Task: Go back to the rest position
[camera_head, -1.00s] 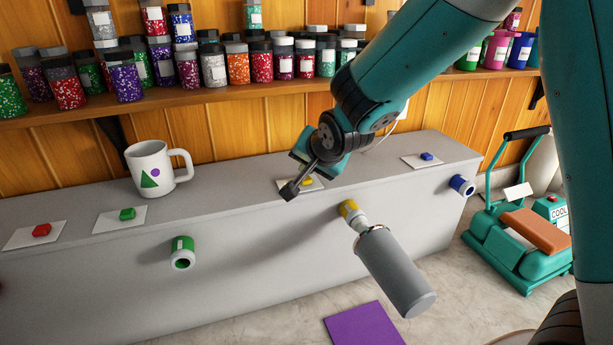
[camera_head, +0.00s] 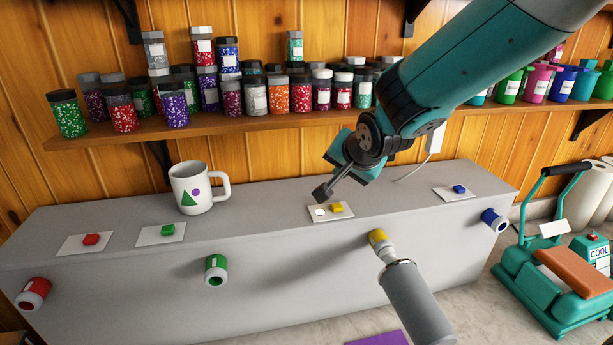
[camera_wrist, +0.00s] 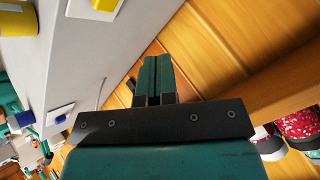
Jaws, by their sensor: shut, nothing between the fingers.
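My gripper (camera_head: 322,192) hangs over the grey bench near the card with the yellow block (camera_head: 336,208). It looks clear of the card in the head view. In the wrist view its two dark green fingers (camera_wrist: 153,78) are together with nothing between them. My arm reaches in from the upper right of the head view.
The grey bench (camera_head: 120,290) carries a white mug (camera_head: 190,190) and cards with red, green and blue blocks. A grey cylinder (camera_head: 415,305) juts from the yellow holder (camera_head: 378,239) on its front. Jars crowd the shelf (camera_head: 250,122) behind. A teal press (camera_head: 550,270) stands at right.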

